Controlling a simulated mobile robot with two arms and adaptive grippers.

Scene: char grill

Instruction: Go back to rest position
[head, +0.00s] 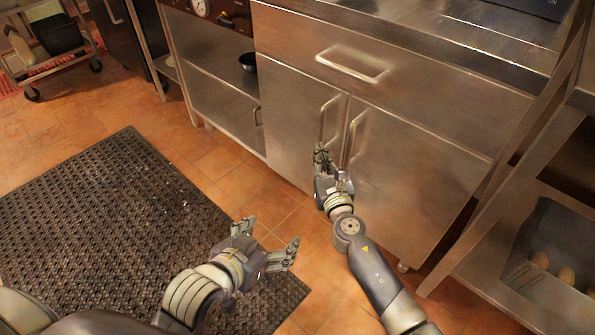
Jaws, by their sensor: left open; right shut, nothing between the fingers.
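My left gripper (268,240) is at the lower middle of the head view, over the edge of the dark mat and the tiles. Its fingers are spread apart and hold nothing. My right gripper (321,153) is further up, in front of the steel cabinet (415,165), close to the two vertical door handles (330,118). Its fingers are together with nothing between them. Whether it touches a handle cannot be told from this view. Both cabinet doors and the drawer above them look closed.
A black perforated mat (100,215) lies on the orange tile floor at left. A steel shelf rack (480,255) with a grey bin (550,265) stands close at right. A wheeled cart (45,65) is at the upper left.

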